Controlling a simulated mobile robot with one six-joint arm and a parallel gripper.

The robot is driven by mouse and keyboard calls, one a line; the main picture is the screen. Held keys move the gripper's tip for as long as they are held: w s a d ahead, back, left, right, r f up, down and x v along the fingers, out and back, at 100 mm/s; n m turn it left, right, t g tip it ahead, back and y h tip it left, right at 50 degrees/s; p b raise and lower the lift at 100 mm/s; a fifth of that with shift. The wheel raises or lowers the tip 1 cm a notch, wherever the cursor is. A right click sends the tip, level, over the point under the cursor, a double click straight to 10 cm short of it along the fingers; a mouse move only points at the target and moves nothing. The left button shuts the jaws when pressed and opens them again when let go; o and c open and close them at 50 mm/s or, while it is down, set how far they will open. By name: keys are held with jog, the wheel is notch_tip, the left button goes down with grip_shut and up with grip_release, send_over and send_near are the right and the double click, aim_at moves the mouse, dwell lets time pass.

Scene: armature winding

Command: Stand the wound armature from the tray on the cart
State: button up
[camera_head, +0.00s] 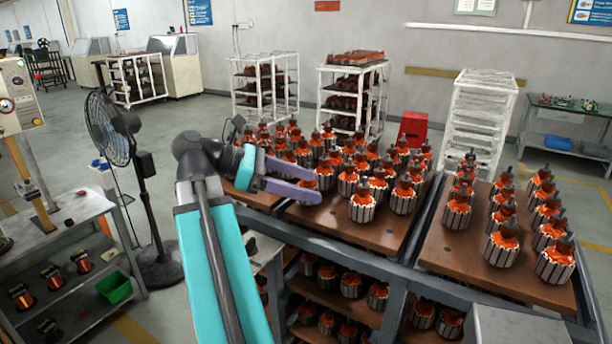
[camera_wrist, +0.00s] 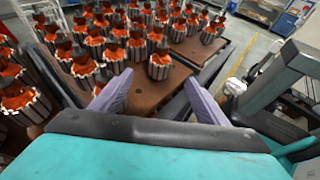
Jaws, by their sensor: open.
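Many wound armatures with orange windings and silvery ribbed cores stand upright on the brown boards of a dark-framed cart (camera_head: 312,218). The nearest one (camera_head: 363,204) on the middle board also shows in the wrist view (camera_wrist: 160,64), just beyond my fingertips. My gripper (camera_head: 316,184) is open, with two purple fingers over the front left of that board. It also shows in the wrist view (camera_wrist: 157,88), with bare brown board between its fingers and nothing held. I cannot tell which surface is the tray.
Lower cart shelves hold more armatures (camera_head: 378,296). A grey bench (camera_head: 60,232) at left carries a few wound parts on its shelf and a green bin (camera_head: 114,287). A black fan (camera_head: 110,130) stands beside it. A second board (camera_head: 470,262) at right is crowded at its back.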

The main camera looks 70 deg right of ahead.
aim_at(352, 199)
jog(key=shift+w+a+r+p, duration=0.25)
jog(key=shift+w+a+p, duration=0.05)
jog(key=shift+p, duration=1.2)
jog(key=shift+s+d+f+b, duration=0.2)
jog(key=shift+f+b, duration=0.1)
jog(key=shift+b, duration=0.9)
jog(key=b+x, duration=0.2)
jog(key=b, duration=0.5)
jog(key=shift+p+x, duration=0.6)
jog(key=shift+x, duration=4.8)
jog(key=shift+r, duration=0.1)
